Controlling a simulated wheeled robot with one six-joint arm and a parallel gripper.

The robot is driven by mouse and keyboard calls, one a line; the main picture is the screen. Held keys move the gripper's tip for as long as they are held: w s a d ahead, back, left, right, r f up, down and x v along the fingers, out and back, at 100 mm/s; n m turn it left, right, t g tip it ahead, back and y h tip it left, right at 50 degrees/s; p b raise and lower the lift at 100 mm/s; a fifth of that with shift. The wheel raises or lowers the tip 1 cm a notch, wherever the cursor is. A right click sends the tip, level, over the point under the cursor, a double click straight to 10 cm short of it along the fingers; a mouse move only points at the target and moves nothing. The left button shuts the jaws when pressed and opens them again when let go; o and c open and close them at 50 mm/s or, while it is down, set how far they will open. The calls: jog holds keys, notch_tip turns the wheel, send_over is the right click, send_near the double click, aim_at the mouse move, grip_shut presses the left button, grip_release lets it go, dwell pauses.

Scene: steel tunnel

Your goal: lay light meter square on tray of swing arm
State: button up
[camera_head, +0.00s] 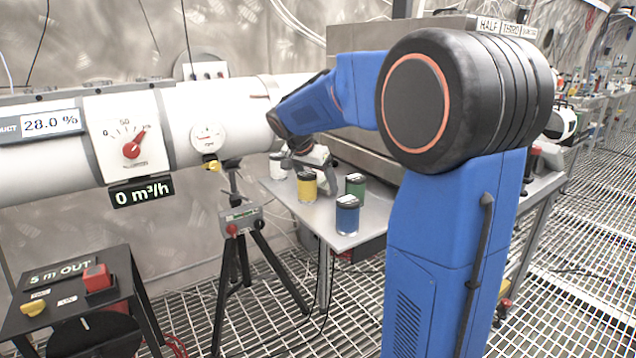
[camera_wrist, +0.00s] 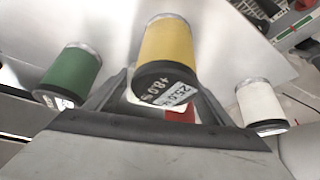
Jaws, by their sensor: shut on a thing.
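My gripper (camera_head: 312,172) is low over the grey table, reaching down from the blue arm. In the wrist view its two dark fingers (camera_wrist: 161,75) close on the sides of a yellow canister (camera_wrist: 165,45) with a black, labelled end. In the head view the yellow canister (camera_head: 307,188) is upright at table height; whether it touches the table I cannot tell. I cannot pick out a light meter or a swing arm's tray. A small red piece (camera_wrist: 180,114) shows between the fingers, partly hidden.
A white canister (camera_head: 278,166), a green one (camera_head: 355,184) and a blue one (camera_head: 347,214) stand close around on the table (camera_head: 330,233). A tripod with a grey box (camera_head: 241,217) stands left of the table. A large white pipe (camera_head: 50,168) runs behind.

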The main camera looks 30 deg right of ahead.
jog(key=o, duration=1.7)
jog(key=shift+o, duration=0.2)
jog(key=shift+r, duration=0.1)
